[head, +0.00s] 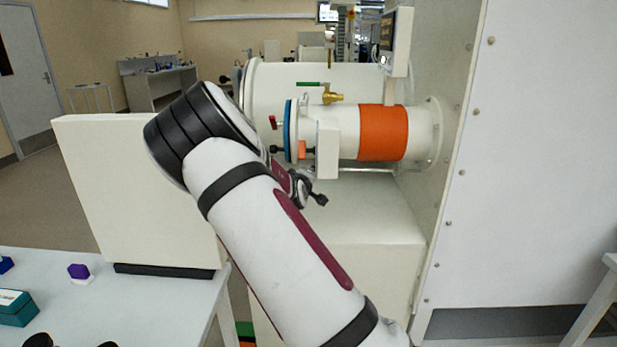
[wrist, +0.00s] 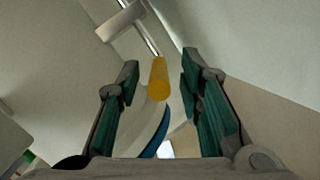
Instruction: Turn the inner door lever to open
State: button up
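In the wrist view, a yellow-orange lever grip (wrist: 158,79) on a thin metal rod points toward me. The rod runs up to a pale grey block (wrist: 121,21). My gripper (wrist: 160,72) is open, with one finger on each side of the grip and a visible gap at both sides. In the head view, my gripper (head: 303,188) is partly hidden behind my arm, below the small chamber (head: 338,132) with the orange band. I cannot tell which part in the head view is this lever.
A blue-rimmed round door (head: 288,130) closes the small chamber's left end, with a red-tipped handle (head: 273,122) beside it. A brass valve (head: 332,96) with a green handle sits above. A white panel (head: 135,190) stands left of my arm. A table (head: 125,295) is at lower left.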

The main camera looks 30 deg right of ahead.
jog(key=v, duration=1)
jog(key=shift+s+a, duration=0.2)
